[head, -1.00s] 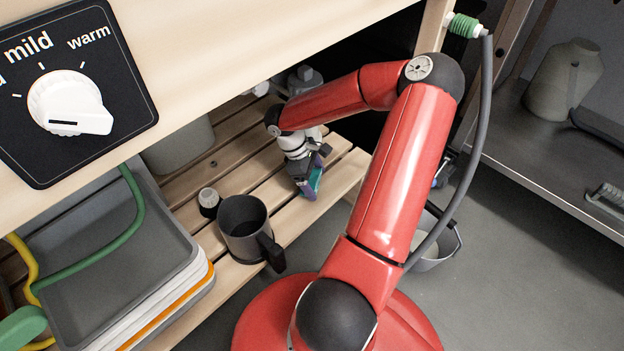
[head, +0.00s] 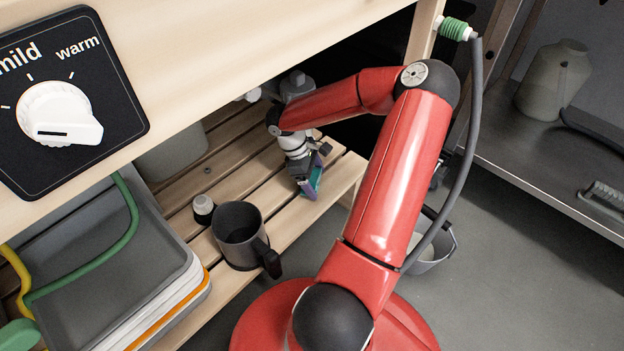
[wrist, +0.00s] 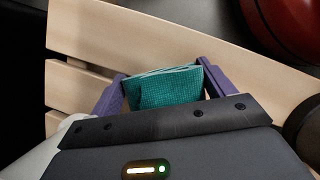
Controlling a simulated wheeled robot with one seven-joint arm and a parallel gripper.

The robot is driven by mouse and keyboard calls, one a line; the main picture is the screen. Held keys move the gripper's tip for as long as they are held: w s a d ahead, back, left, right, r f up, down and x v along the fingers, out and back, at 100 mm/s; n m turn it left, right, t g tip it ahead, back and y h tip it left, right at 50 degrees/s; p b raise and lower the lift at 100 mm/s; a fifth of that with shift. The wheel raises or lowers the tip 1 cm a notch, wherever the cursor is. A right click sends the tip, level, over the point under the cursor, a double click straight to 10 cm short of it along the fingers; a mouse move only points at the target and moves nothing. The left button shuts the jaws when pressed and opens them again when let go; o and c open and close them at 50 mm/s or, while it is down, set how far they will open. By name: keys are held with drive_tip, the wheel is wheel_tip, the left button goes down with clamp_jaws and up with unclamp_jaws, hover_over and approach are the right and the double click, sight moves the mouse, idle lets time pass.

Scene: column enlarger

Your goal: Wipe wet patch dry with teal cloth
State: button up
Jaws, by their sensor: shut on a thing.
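My gripper (wrist: 165,90) is shut on the teal cloth (wrist: 172,90), which is folded between its two purple fingers in the wrist view. In the head view my gripper (head: 309,181) is low over the slatted wooden shelf (head: 341,170), near its right end, with a bit of the cloth (head: 316,178) showing. I cannot tell whether the cloth touches the slats. I cannot make out a wet patch in either view; it may be hidden under the cloth or gripper.
A dark mug (head: 240,236) and a small white-capped bottle (head: 203,209) stand on the shelf left of my gripper. Stacked grey trays (head: 110,265) lie further left. A grey bucket (head: 432,248) is on the floor at right. The upper wooden board (head: 250,60) overhangs the shelf.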

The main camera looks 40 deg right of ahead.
drive_tip(key=shift+d, duration=0.2)
drive_tip(key=shift+d, duration=0.5)
drive_tip(key=shift+w+d, duration=0.1)
drive_tip(key=shift+d, duration=0.5)
drive_tip(key=shift+s, duration=0.6)
drive_tip(key=shift+s, duration=0.1)
drive_tip(key=shift+s, duration=0.45)
